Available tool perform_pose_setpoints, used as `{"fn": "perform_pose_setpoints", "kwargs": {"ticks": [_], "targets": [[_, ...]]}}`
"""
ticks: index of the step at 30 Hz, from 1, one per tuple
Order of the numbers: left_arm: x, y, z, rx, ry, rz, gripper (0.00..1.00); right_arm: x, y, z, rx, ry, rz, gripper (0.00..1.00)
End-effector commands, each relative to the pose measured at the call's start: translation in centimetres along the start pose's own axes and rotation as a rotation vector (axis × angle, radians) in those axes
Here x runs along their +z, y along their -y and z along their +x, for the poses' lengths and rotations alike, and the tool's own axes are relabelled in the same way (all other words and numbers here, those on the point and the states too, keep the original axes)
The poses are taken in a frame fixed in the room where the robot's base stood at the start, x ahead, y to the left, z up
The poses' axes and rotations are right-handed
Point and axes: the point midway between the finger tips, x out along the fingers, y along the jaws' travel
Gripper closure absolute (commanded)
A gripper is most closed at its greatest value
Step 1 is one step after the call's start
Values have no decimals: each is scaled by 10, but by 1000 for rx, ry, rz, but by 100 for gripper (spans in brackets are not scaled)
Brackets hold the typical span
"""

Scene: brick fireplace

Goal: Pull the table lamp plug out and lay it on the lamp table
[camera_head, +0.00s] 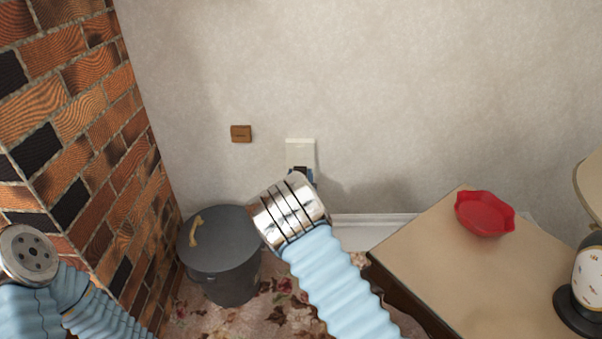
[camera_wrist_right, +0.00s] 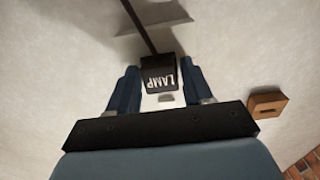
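The lamp plug (camera_wrist_right: 159,76), a black block marked LAMP with a dark cord running up from it, sits at the wall outlet. The cream outlet plate (camera_head: 300,147) shows in the head view, its lower part hidden by my right wrist. My right gripper (camera_wrist_right: 160,84) has its two blue fingers on either side of the plug, close to its sides, with a narrow gap visible on the right; it looks open. In the head view its fingers are mostly hidden. The tan lamp table (camera_head: 455,265) stands at the right, with the table lamp (camera_head: 588,275) partly cut off. My left gripper is out of view.
A red dish (camera_head: 484,213) sits near the table's back edge. A grey lidded bin (camera_head: 222,245) stands left of my right wrist. A small brown block (camera_head: 241,133) is on the wall. The brick fireplace (camera_head: 75,110) bounds the left. The table's middle is clear.

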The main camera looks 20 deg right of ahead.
Motion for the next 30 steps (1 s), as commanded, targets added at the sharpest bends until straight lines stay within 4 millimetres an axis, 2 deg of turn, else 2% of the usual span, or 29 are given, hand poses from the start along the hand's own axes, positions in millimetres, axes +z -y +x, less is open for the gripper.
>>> {"fn": "perform_pose_setpoints", "kwargs": {"ticks": [1, 9, 16, 30], "targets": [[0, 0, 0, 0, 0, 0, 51, 0, 0, 0, 0, 0, 0, 58], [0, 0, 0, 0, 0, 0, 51, 0, 0, 0, 0, 0, 0, 99], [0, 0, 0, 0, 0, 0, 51, 0, 0, -2, 0, 0, 0, 100], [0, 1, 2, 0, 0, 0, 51, 0, 0, -21, 0, 0, 0, 100]]}}
